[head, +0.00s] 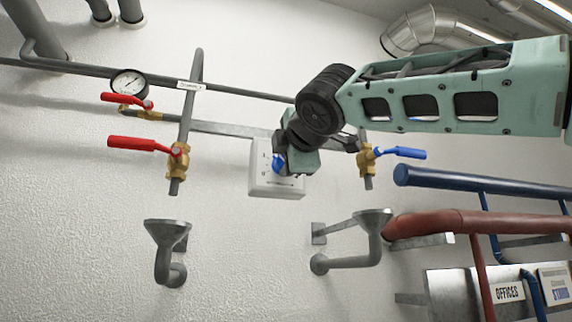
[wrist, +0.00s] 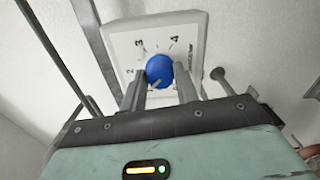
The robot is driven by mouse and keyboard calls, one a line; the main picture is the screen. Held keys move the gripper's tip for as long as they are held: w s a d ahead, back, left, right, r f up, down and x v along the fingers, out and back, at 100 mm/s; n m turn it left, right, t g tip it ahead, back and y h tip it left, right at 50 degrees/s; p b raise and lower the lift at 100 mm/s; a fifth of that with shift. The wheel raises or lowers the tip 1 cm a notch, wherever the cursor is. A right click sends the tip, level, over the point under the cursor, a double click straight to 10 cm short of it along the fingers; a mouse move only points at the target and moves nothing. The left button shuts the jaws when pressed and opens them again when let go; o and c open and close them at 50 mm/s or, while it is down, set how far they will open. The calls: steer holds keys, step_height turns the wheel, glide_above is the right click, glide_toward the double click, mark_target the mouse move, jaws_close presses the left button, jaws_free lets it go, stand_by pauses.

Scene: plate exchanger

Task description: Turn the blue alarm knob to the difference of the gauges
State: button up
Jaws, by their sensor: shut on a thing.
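The blue alarm knob (wrist: 159,71) sits on a white box (wrist: 195,30) on the wall, with a printed scale around it; the digits 2, 3 and 4 can be read in the wrist view. My gripper (wrist: 160,88) is shut on the knob, one finger on each side. A pale mark on the knob points down and left in the wrist view. In the head view the knob (head: 278,163) shows beside my gripper (head: 284,172), which hides part of the box (head: 262,185). One round gauge (head: 129,83) shows at the left; its reading is too small to tell. A second gauge is not seen.
Red-handled valves (head: 138,144) are left of the box, a blue-handled valve (head: 404,152) right of it. Grey funnel drains (head: 168,232) (head: 371,222) stand below. Blue (head: 480,190) and red pipes (head: 470,224) run at the right. The wall under the box is clear.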

steer(key=m+b, duration=0.2)
steer(key=m, duration=0.8)
steer(key=m+b, duration=0.3)
steer(key=m, duration=0.6)
steer(key=shift+a+f+m, duration=0.1)
steer(key=shift+f+m, duration=0.1)
steer(key=shift+m, duration=0.2)
steer(key=o, duration=1)
steer(key=shift+c, duration=0.2)
steer(key=shift+r, duration=0.1)
steer(key=b+v, duration=0.5)
steer(key=v, duration=1.2)
steer(key=shift+s+b, duration=0.2)
steer(key=shift+b, duration=0.2)
